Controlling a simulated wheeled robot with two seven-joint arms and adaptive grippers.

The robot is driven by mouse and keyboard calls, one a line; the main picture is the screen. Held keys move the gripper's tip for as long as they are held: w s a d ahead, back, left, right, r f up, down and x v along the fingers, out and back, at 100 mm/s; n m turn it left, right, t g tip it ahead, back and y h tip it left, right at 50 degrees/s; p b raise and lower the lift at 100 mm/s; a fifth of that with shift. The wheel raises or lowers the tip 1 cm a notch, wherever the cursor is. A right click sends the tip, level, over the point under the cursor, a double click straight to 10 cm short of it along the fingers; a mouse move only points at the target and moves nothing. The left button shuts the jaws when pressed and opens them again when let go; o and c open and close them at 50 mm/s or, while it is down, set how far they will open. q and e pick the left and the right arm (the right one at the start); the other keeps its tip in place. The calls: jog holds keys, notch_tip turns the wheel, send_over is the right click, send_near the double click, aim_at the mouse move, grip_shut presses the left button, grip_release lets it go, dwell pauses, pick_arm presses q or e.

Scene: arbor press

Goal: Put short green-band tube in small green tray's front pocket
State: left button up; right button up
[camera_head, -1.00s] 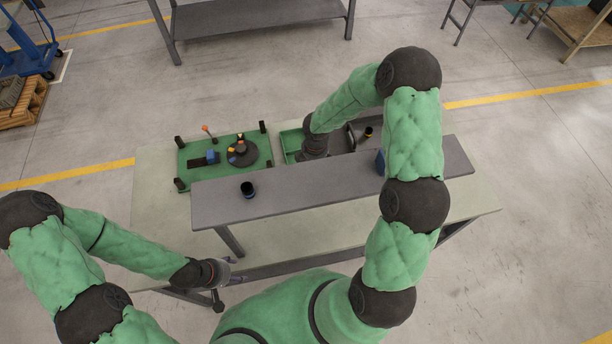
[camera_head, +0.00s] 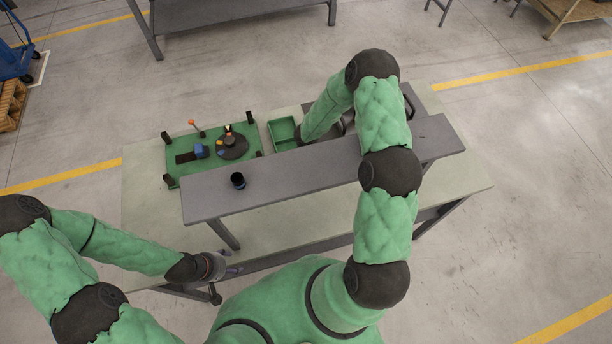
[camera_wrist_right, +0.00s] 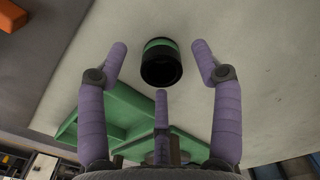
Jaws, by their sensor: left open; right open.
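A black tube with a green band (camera_wrist_right: 161,64) shows in the right wrist view, its dark open end facing the camera. It lies between the spread purple fingertips of my right gripper (camera_wrist_right: 160,55), with gaps on both sides. My right gripper is open; in the head view it is hidden behind the grey shelf and my arm. My left gripper (camera_head: 234,268) is open and empty at the bench's front.
A raised grey shelf (camera_head: 300,178) crosses the bench (camera_head: 150,220). A green fixture board (camera_head: 180,172) with posts and a dark round part lies left of the tray. The bench's left front is clear.

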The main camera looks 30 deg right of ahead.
jog(key=shift+f, duration=0.75)
jog(key=shift+c, duration=0.3)
grip_shut()
